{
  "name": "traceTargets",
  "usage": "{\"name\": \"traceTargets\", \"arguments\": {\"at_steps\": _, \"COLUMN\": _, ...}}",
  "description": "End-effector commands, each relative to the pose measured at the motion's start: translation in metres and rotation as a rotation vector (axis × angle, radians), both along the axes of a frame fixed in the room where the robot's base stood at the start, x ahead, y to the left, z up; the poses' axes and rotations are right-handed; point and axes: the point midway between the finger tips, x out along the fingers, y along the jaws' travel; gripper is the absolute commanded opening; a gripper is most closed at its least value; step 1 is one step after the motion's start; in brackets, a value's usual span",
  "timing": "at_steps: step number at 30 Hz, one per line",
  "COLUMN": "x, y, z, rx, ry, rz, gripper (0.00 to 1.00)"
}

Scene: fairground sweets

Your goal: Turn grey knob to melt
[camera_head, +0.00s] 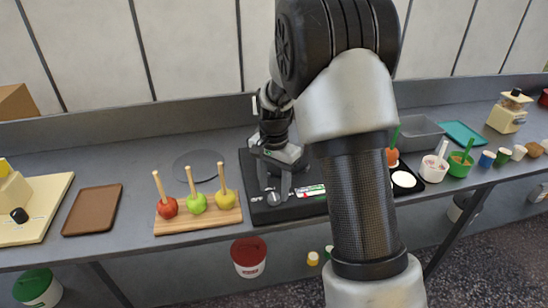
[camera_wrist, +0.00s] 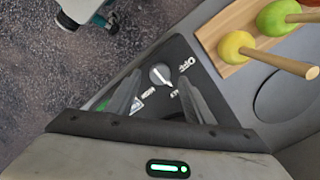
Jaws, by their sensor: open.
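The grey knob (camera_wrist: 160,75) sits on the dark front panel of a black appliance (camera_wrist: 180,50), with OFF lettering beside it and more white lettering below. In the head view the knob (camera_head: 273,198) shows at the appliance's front left. A pale mark shows on the knob, but I cannot tell for sure which label it points to. My gripper (camera_head: 273,190) points down over the knob. In the wrist view my gripper (camera_wrist: 160,78) is open, one finger on each side of the knob. I cannot tell whether the fingers touch it. The melt label is not clearly readable.
A wooden board (camera_head: 170,228) with red, green and yellow apples on sticks stands close to the left of the appliance. A brown tray (camera_head: 92,210) lies further left. Cups, a grey tub (camera_head: 422,132) and a teal tray (camera_head: 462,135) stand to the right. The counter's front edge is close.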

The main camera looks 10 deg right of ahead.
Motion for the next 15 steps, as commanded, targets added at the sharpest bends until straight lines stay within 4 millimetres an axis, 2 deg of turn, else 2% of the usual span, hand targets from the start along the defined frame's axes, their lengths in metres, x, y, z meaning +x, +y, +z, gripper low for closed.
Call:
{"name": "traceTargets", "arguments": {"at_steps": 1, "x": 0.001, "y": 0.0, "z": 0.013, "rx": 0.0, "ry": -0.006, "rz": 0.0, "gripper": 0.48}}
{"name": "traceTargets", "arguments": {"at_steps": 9, "x": 0.001, "y": 0.0, "z": 0.08, "rx": 0.0, "ry": -0.006, "rz": 0.0, "gripper": 0.48}}
{"name": "traceTargets", "arguments": {"at_steps": 15, "x": 0.001, "y": 0.0, "z": 0.123, "rx": 0.0, "ry": -0.005, "rz": 0.0, "gripper": 0.48}}
